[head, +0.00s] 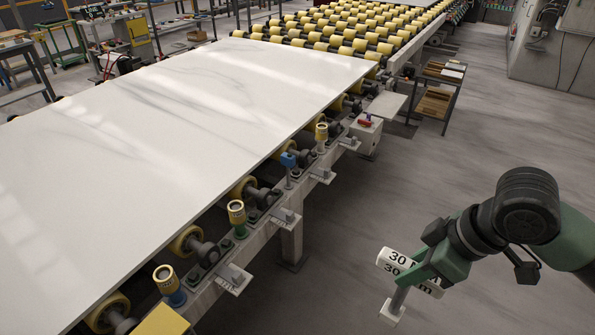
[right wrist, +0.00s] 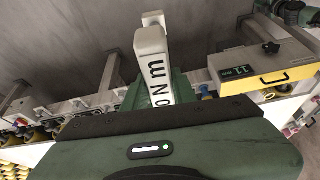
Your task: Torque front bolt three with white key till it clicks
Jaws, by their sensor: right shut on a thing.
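My right gripper (head: 410,272) is shut on the white key (head: 393,257), a thick white bar printed "30 N m" with a grey shaft and white end pointing down. It hangs over the floor, right of the slab line and apart from it. In the right wrist view the white key (right wrist: 155,65) sticks out from the green jaws. Front bolts stand on small plates along the frame's near edge: one (head: 234,273) at the lower left, one (head: 287,214) beyond it, and one (head: 323,172) farther back. The plate markings are too small to read surely. My left gripper is out of view.
A white stone slab (head: 180,130) lies on yellow rollers. Brass-topped posts (head: 237,213) and a blue one (head: 289,160) rise along its edge. A box with a red knob (head: 366,124) hangs farther along. The grey floor between frame and gripper is clear.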

